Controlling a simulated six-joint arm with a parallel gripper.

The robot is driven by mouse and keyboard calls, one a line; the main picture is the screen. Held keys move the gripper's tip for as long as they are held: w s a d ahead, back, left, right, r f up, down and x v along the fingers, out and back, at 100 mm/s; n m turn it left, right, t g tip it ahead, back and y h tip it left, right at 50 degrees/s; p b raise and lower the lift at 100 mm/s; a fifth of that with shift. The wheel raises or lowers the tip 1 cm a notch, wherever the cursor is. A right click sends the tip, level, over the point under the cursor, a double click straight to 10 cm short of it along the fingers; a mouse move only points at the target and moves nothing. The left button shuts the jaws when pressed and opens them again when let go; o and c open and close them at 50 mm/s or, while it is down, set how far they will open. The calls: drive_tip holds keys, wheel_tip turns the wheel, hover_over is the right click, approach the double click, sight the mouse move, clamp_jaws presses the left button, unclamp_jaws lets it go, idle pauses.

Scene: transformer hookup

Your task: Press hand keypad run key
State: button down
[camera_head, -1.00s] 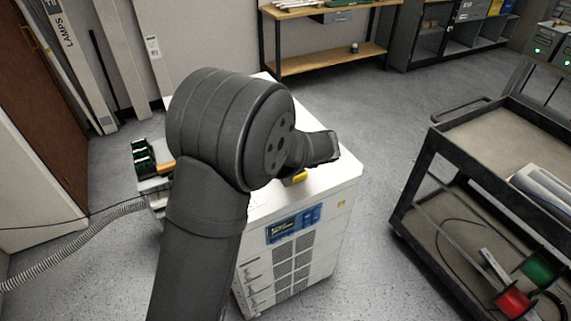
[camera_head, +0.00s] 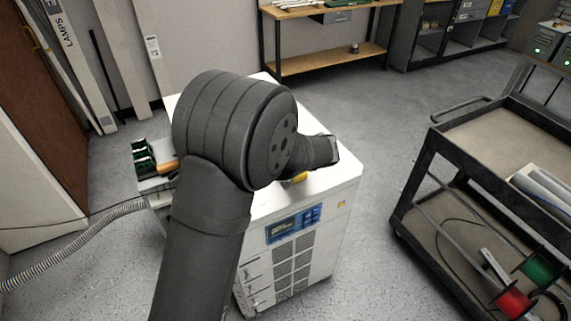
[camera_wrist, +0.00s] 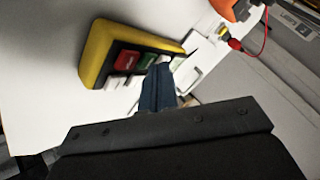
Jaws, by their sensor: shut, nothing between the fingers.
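The hand keypad shows in the wrist view as a yellow-cased block (camera_wrist: 97,52) with a dark face, lying on the white top. Its face carries a red key (camera_wrist: 127,60), a green key (camera_wrist: 147,61) and several white keys. My gripper (camera_wrist: 158,72) is shut and empty, with its blue-grey fingertips at the keypad's near edge, close to the green and white keys. I cannot tell whether the tips touch a key. In the head view only a yellow bit of the keypad (camera_head: 299,178) shows; my arm hides the rest and the gripper.
The white cabinet (camera_head: 335,200) bears the keypad and has a blue front panel (camera_head: 293,224). An orange object (camera_wrist: 222,8) and a red lead (camera_wrist: 236,44) lie beyond the keypad. A black cart (camera_head: 440,150) stands at the right, with clear floor between.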

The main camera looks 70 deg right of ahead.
drive_tip(key=shift+f, duration=0.2)
idle(0.3)
drive_tip(key=shift+r, duration=0.8)
drive_tip(key=shift+r, duration=2.5)
drive_tip(key=shift+f, duration=0.1)
wheel_tip(320, 180, up, 4)
